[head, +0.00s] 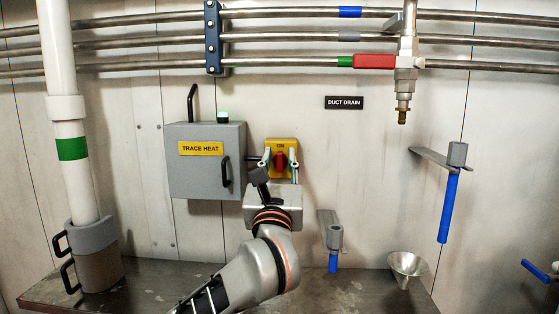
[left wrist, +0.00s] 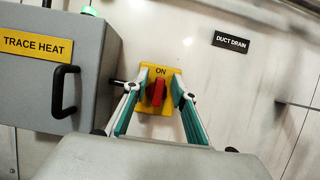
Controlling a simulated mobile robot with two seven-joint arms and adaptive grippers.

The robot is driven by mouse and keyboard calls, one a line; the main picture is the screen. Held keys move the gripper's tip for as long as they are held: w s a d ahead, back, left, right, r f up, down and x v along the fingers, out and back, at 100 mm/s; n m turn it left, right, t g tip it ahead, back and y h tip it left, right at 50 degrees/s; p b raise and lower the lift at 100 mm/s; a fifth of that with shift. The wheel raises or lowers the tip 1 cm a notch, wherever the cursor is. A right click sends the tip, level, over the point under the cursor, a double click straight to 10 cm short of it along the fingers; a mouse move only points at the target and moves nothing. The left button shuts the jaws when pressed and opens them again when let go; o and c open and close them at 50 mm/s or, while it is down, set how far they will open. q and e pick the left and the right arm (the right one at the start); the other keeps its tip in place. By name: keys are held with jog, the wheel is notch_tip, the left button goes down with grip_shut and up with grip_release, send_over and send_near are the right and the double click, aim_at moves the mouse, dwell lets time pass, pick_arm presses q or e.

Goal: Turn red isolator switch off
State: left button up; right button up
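The red isolator switch (head: 281,160) is a red knob on a yellow plate (head: 281,144) marked "ON", on the wall right of the grey box. In the left wrist view the knob (left wrist: 156,92) stands about upright below the word "ON". My left gripper (head: 280,168) faces the plate, with its fingers spread. In the left wrist view the fingers (left wrist: 160,91) stand one on each side of the knob, with gaps visible, over the plate's side edges. Whether the fingertips touch the plate cannot be told. My right gripper is not in view.
The grey "TRACE HEAT" box (head: 205,180), with a black handle (head: 225,171), juts out close left of the switch. A blue-handled valve (head: 334,245) is below right, and a metal funnel (head: 407,266) stands farther right. The wall under the "DUCT DRAIN" sign (head: 344,102) is clear.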

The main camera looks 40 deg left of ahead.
pick_arm(q)
grip_shut()
